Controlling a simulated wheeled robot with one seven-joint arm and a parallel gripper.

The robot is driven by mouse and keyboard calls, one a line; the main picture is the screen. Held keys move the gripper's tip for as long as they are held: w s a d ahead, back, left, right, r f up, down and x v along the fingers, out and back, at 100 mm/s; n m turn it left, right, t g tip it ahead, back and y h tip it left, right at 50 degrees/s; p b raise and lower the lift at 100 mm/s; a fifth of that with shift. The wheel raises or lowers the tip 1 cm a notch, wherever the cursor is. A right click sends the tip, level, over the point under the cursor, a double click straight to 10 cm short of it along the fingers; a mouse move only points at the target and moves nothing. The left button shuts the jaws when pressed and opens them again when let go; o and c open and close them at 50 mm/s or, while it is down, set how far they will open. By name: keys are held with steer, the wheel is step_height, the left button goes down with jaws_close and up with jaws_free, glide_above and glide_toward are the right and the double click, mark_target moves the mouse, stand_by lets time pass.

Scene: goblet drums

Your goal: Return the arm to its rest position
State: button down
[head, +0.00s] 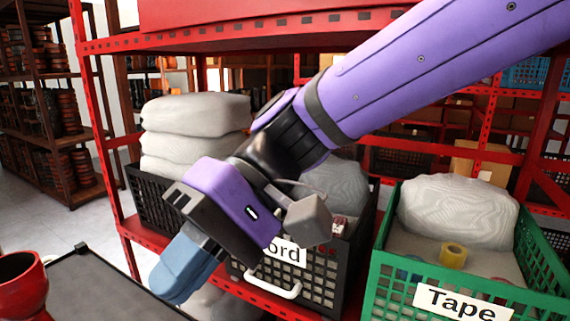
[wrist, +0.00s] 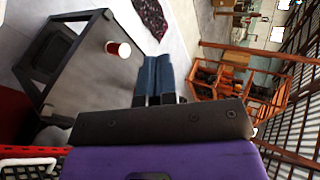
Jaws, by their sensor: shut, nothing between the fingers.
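My gripper (head: 180,270) hangs at the end of my purple arm in the lower middle of the head view, in front of the red shelf. Its blue fingers point down and to the left. In the wrist view the two blue fingers of my gripper (wrist: 157,75) lie side by side, closed together, with nothing between them. The gripper touches nothing that I can see. My forearm reaches in from the upper right of the head view and hides part of the shelf and the bins behind it.
A black bin (head: 315,268) with a partly hidden label stands on the red shelf (head: 265,300) behind my gripper. A green "Tape" bin (head: 385,265) is at right. A dark table (head: 105,290) at lower left holds a red drum (head: 22,285). Open floor shows beyond.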

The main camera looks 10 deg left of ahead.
steer(key=w+d+f+m+t+h, duration=0.15)
steer(key=w+d+t, duration=0.3)
steer(key=d, duration=0.45)
steer(key=w+d+f+m+t+h, duration=0.1)
steer(key=w+d+m+t, duration=0.3)
steer(key=d, duration=0.5)
steer(key=d+m+t+h, duration=0.4)
steer(key=d+t, duration=0.2)
steer(key=d, duration=1.9)
steer(key=shift+r, duration=0.45)
steer(key=shift+s+d+m, duration=0.1)
steer(key=shift+m, duration=0.15)
